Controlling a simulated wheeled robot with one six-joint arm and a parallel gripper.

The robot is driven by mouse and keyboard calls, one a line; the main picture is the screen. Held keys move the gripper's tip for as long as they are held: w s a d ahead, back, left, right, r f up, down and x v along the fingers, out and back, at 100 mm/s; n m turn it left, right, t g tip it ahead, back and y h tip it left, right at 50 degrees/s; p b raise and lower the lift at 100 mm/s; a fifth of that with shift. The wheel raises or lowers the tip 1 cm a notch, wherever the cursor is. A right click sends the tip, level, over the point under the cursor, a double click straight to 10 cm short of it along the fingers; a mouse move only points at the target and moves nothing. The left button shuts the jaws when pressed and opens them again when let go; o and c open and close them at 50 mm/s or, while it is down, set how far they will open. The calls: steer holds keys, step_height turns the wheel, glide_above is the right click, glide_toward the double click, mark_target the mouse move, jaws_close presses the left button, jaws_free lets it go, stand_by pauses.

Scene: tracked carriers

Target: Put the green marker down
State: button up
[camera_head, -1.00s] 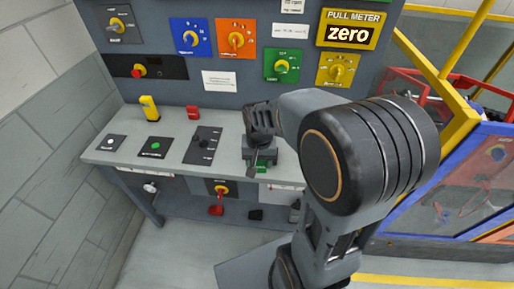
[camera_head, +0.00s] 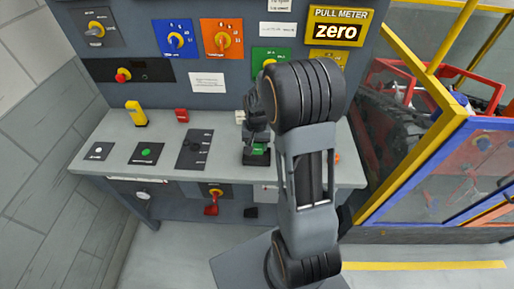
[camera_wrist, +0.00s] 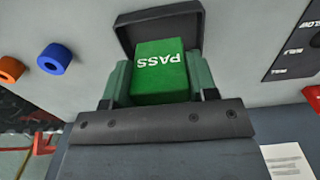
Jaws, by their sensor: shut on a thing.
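The green marker (camera_wrist: 160,72) is a block with the word PASS on it, seen large in the wrist view. My gripper (camera_wrist: 160,84) is shut on it, with one greenish finger at each side. A dark square holder (camera_wrist: 158,22) with a raised rim shows beyond and around the marker. I cannot tell whether the marker touches its floor. In the head view my gripper (camera_head: 257,138) points down at the bench, and a bit of the green marker (camera_head: 260,152) shows at the dark holder (camera_head: 254,160).
The grey bench (camera_head: 118,130) carries a yellow block (camera_head: 136,115), a red block (camera_head: 182,116) and a slotted dark plate (camera_head: 195,148). A blue ring (camera_wrist: 55,59) and an orange ring (camera_wrist: 10,69) lie to one side in the wrist view. A yellow-framed cage (camera_head: 415,160) stands at right.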

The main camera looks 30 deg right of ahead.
steer(key=shift+w+d+f, duration=0.3)
steer(key=shift+w+f, duration=0.15)
steer(key=shift+f, duration=0.2)
step_height(320, 180, down, 3)
steer(key=shift+w+r+p, duration=0.1)
steer(key=shift+w+p, duration=0.05)
steer(key=shift+p, duration=0.45)
steer(key=shift+f, duration=0.25)
steer(key=shift+f, duration=0.25)
steer(key=o, duration=1)
steer(key=shift+r, duration=0.1)
